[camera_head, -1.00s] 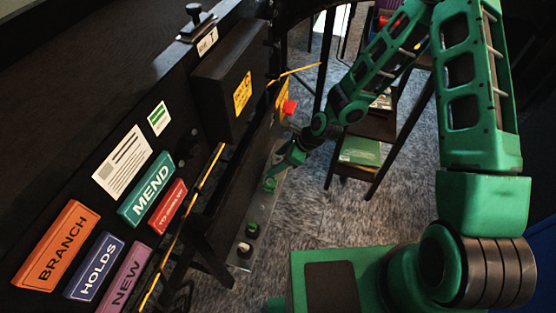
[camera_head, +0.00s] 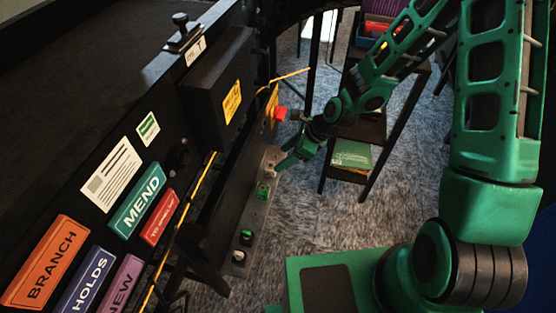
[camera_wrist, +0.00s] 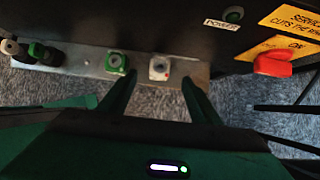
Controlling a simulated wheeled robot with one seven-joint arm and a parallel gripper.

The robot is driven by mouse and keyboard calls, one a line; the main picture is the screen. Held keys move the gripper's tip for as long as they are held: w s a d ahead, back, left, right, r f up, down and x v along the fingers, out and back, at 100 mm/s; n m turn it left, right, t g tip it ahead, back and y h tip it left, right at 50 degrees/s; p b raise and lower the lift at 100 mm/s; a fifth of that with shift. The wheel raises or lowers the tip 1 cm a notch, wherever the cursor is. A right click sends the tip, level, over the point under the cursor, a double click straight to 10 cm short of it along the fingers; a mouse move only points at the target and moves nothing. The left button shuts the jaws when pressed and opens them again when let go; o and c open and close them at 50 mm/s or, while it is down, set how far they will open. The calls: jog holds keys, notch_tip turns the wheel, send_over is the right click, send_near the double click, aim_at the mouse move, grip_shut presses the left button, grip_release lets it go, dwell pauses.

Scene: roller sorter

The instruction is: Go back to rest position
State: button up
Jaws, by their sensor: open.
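My gripper (camera_head: 283,163) is at the end of my bent green arm, beside the metal control strip (camera_head: 252,215) on the sorter's side. In the wrist view its two dark fingers (camera_wrist: 159,80) are spread apart with nothing between them but the view of a pale knob (camera_wrist: 159,67). A green knob (camera_wrist: 117,62) is just left of the left fingertip. I cannot tell whether a finger touches the strip.
A red switch (camera_head: 281,114) sticks out past my gripper, under a yellow label. A dark shelf (camera_head: 372,125) with books stands to the right. Carpet (camera_head: 318,215) is open between shelf and strip.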

jog(key=shift+v, duration=0.8)
jog(key=s+d+r+n+h, duration=0.35)
jog(key=d+r, duration=0.25)
jog(key=d, duration=0.5)
jog(key=s+d+r+n+h, duration=0.25)
jog(key=d+r+n, duration=0.3)
jog(key=d, duration=0.65)
jog(key=s+d+r+n+g, duration=0.1)
jog(key=s+d+r+n, duration=0.2)
jog(key=s+r, duration=0.3)
jog(key=s+d+r+n+g, duration=0.1)
jog(key=s+d+r+n, duration=0.2)
jog(key=s, duration=1.1)
jog(key=d+r, duration=0.3)
jog(key=r, duration=0.1)
jog(key=shift+s+d+n, duration=0.3)
jog(key=shift+s+d, duration=0.05)
